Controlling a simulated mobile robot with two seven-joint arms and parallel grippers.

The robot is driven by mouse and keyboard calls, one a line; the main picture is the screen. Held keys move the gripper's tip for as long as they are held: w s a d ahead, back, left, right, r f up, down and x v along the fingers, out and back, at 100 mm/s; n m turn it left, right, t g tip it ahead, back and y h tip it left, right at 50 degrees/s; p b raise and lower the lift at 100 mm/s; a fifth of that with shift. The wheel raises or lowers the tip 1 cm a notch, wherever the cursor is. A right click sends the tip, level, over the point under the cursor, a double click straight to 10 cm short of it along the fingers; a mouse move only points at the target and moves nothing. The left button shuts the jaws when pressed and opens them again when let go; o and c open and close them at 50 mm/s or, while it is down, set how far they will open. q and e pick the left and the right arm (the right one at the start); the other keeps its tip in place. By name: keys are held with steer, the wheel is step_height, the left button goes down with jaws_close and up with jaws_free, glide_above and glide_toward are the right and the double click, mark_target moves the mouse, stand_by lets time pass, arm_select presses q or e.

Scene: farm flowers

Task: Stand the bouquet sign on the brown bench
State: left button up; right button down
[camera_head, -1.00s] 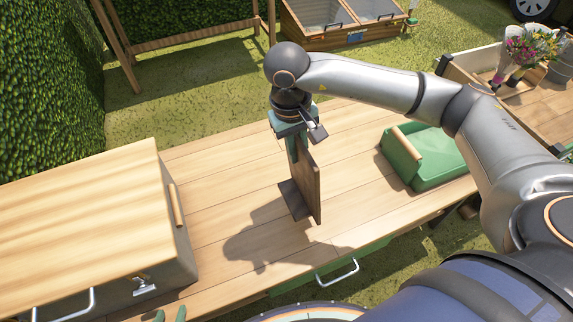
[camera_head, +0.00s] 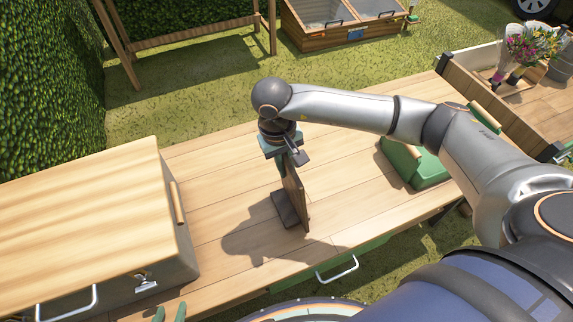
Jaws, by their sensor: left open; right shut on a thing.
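The bouquet sign (camera_head: 297,196) is a brown wooden board with a darker foot (camera_head: 284,211). It is upright over the middle of the brown bench (camera_head: 340,185), seen nearly edge-on. My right gripper (camera_head: 285,168) is shut on its upper part from above. The foot is at or very close to the bench top; I cannot tell whether it touches. The sign's front face is hidden. My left gripper (camera_head: 170,314) shows only its two green fingertips, apart and empty, at the bottom edge, near the bench's front.
A large wooden-topped box (camera_head: 85,220) with metal handles stands on the bench's left. A green tray (camera_head: 412,165) with a wooden handle stands to the right, partly behind my arm. Bouquets (camera_head: 525,50) stand on a table at the far right. The bench around the sign is clear.

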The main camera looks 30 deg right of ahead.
steer(key=c, duration=0.9)
jaws_free()
steer(key=shift+f, duration=0.1)
steer(key=shift+r+p, duration=0.3)
steer(key=shift+p, duration=0.05)
steer(key=r, duration=0.4)
steer(key=a+r, duration=0.1)
steer(key=r, duration=0.2)
steer(key=r+b, duration=0.1)
steer(key=r, duration=0.3)
steer(key=shift+a+r, duration=0.25)
steer(key=shift+r, duration=0.1)
